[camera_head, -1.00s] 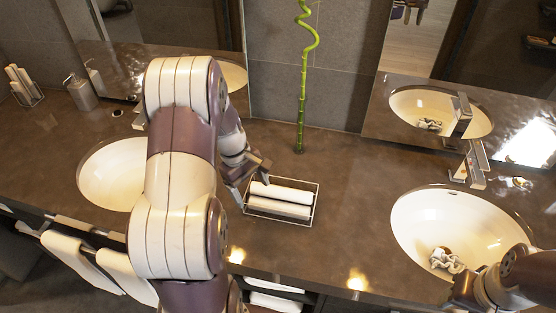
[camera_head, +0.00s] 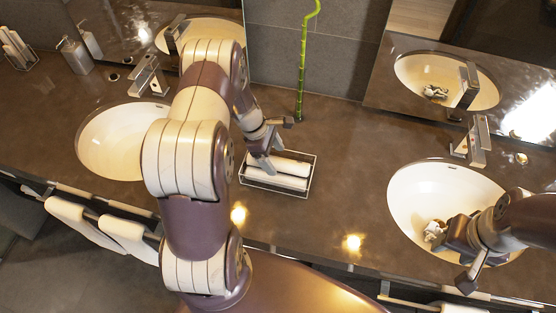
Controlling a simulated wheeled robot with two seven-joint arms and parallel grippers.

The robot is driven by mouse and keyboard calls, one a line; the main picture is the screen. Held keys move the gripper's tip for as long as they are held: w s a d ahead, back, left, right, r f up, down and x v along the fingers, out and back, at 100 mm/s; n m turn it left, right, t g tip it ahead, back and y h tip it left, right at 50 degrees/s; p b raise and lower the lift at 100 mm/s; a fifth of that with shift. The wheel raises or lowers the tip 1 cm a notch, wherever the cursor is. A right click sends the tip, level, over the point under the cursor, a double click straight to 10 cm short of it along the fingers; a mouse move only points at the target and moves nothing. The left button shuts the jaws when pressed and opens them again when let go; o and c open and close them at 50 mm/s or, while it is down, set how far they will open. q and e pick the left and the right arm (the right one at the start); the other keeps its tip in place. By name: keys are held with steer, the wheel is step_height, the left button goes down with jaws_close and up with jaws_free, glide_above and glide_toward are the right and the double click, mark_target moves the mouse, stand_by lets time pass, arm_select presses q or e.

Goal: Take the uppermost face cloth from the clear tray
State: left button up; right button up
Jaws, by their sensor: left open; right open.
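The clear tray (camera_head: 309,184) sits on the counter between the two basins, with a thin rim. Rolled white face cloths lie in it: one toward the back (camera_head: 291,166) and one toward the front (camera_head: 279,182). Which lies higher is hard to tell. My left gripper (camera_head: 277,143) is open and empty, above the tray's back left part. One finger hides the left end of the cloths. Whether it touches them I cannot tell.
The right basin (camera_head: 420,195) and left basin (camera_head: 110,150) flank the tray. A tall green bamboo stem (camera_head: 301,85) stands behind it. A soap dispenser (camera_head: 76,57) and another rack of rolled cloths (camera_head: 17,48) are at far left. The counter right of the tray is clear.

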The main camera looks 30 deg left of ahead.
arm_select(q)
steer(key=shift+s+d+f, duration=0.2)
steer(key=shift+d+f, duration=0.2)
steer(key=shift+f, duration=0.3)
steer(key=shift+w+f, duration=0.1)
steer(key=shift+f, duration=0.05)
steer(key=c, duration=1.2)
steer(key=shift+o, duration=0.2)
steer(key=shift+w, duration=0.15)
